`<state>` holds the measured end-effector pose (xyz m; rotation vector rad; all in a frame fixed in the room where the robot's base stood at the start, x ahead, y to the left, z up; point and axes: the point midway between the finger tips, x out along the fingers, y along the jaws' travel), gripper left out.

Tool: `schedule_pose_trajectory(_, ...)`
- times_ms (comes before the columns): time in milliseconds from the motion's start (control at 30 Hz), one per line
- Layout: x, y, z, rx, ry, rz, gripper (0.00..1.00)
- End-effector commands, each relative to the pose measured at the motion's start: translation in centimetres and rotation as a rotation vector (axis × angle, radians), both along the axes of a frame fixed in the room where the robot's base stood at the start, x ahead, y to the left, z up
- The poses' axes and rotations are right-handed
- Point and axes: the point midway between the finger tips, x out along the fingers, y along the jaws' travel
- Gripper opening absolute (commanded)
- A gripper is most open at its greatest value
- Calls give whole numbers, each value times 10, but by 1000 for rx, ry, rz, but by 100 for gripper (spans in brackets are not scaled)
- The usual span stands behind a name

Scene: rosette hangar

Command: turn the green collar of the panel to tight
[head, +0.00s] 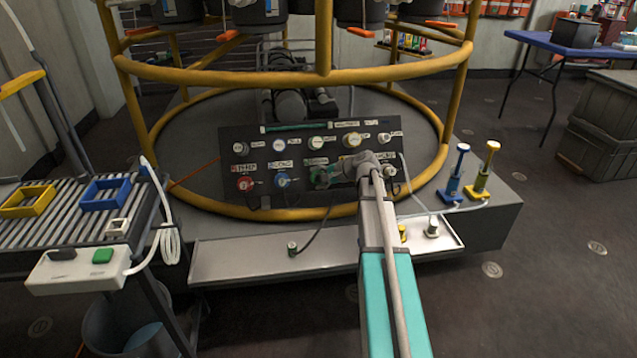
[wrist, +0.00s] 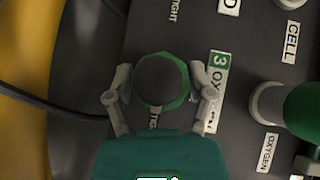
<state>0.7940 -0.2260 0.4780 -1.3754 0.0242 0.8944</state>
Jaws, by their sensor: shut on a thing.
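The green collar (wrist: 181,98) sits on the dark panel (wrist: 90,50), around a dark round plug that faces the wrist camera. My gripper (wrist: 162,92) has one finger on each side of the collar and is shut on it. A label with a green 3 stands beside it, and a "tight" marking is partly covered near the collar. In the head view my gripper (head: 343,173) reaches the lower row of the panel (head: 230,146), where the green collar (head: 319,177) shows partly behind it. How far the collar is turned cannot be told.
A red collar (head: 244,184) and a blue collar (head: 282,180) sit left of the green one. Yellow rails (head: 290,77) curve around the panel. A tray (head: 230,262) with small fittings lies in front. Another green fitting (wrist: 303,110) is close on the right in the wrist view.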

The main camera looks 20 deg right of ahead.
Motion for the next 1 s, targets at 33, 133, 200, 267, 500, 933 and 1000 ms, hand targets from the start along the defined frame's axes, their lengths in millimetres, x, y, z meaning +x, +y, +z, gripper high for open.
schedule_pose_trajectory(33,-1,0,-3,8,-1,-8,22)
schedule_pose_trajectory(133,-1,0,-2,26,-6,-18,22)
schedule_pose_trajectory(200,-1,0,-1,32,-7,-22,22)
schedule_pose_trajectory(267,-1,0,-1,34,-7,-23,22)
schedule_pose_trajectory(500,-1,0,0,34,-7,-23,22)
schedule_pose_trajectory(933,0,0,0,34,-9,-22,100)
schedule_pose_trajectory(1000,0,0,0,34,-9,-22,100)
